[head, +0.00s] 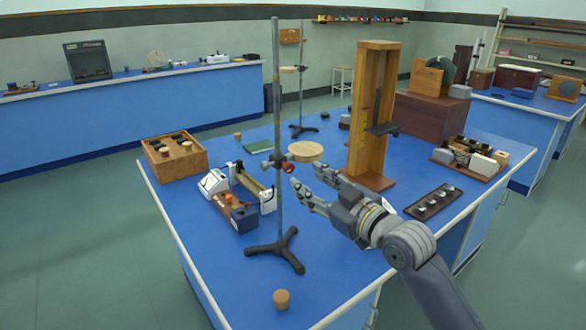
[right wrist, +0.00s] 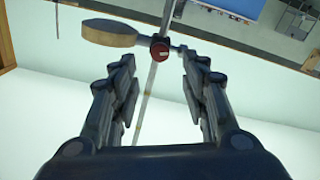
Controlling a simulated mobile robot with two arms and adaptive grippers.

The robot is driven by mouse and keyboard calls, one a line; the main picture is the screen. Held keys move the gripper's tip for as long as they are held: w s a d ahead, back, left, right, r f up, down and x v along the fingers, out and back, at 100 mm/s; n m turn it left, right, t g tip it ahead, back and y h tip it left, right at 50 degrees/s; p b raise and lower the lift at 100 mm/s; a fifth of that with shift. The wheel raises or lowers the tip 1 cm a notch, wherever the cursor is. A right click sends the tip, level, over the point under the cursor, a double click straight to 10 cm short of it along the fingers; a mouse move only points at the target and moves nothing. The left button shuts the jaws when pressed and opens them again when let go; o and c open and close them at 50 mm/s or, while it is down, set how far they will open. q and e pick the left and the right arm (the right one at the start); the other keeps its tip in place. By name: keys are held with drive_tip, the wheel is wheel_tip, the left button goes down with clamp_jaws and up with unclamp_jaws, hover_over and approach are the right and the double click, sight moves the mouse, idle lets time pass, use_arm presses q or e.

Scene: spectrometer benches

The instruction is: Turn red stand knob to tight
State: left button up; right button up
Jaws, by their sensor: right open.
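A tall metal stand rod (head: 277,100) rises from a dark tripod base (head: 275,250) on the blue bench. A clamp on the rod carries a red knob (head: 288,167), which faces my right gripper. In the right wrist view the red knob (right wrist: 160,53) shows as a round cap just beyond the fingertips, between them across the picture. My right gripper (head: 304,174) is open and empty, close to the knob; I cannot tell whether it touches. In the wrist view its fingers (right wrist: 160,62) are spread wide. My left gripper is not in view.
A round wooden disc (head: 305,152) is near the clamp. A tall wooden frame (head: 373,110) stands behind my right gripper. A white-and-brown apparatus (head: 240,215) sits left of the stand, and a cork (head: 281,299) near the front edge. The bench front is mostly clear.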

sight(290, 168)
drive_tip(key=p+x, duration=0.1)
drive_tip(key=x, duration=0.6)
drive_tip(key=shift+w+a, duration=0.1)
clamp_jaws()
